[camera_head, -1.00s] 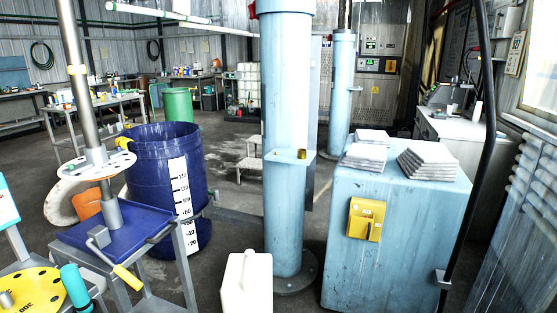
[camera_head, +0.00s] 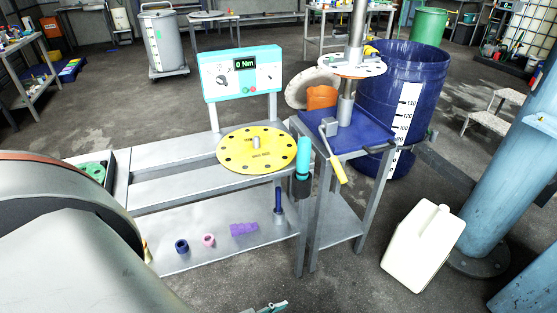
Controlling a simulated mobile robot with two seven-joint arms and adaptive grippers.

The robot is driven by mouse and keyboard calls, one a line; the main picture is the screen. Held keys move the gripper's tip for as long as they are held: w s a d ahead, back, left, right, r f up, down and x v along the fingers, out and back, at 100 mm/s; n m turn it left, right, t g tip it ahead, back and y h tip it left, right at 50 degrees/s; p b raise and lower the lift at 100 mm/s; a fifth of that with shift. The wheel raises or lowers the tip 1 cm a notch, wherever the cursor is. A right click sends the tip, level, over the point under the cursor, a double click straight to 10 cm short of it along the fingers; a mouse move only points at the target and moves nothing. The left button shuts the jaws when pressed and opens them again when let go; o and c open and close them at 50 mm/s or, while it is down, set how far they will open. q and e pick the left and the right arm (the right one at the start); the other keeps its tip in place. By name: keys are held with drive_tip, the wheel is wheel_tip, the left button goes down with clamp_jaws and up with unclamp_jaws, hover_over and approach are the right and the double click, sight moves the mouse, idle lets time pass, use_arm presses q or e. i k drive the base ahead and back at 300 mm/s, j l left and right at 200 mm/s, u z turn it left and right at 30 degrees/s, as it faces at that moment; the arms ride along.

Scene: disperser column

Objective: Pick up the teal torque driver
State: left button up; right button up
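The teal torque driver (camera_head: 304,158) is upright at the right end of a grey metal bench (camera_head: 165,158), beside a yellow disc with holes (camera_head: 256,148). Its upper part is teal and its lower part is dark, with a teal band near the bottom. It seems to hang in a holder at the bench edge; the holder itself is hard to make out. Neither of my grippers can be made out in the head view, and nothing is seen touching the driver.
A teal display panel reading 0 Nm (camera_head: 243,74) stands behind the disc. A blue-topped stand (camera_head: 345,132) with a yellow-handled crank (camera_head: 337,167) is close right of the driver. A white jug (camera_head: 422,245) is on the floor. The lower left is blocked from view.

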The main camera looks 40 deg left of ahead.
sight(304, 145)
drive_tip(key=u, duration=0.95)
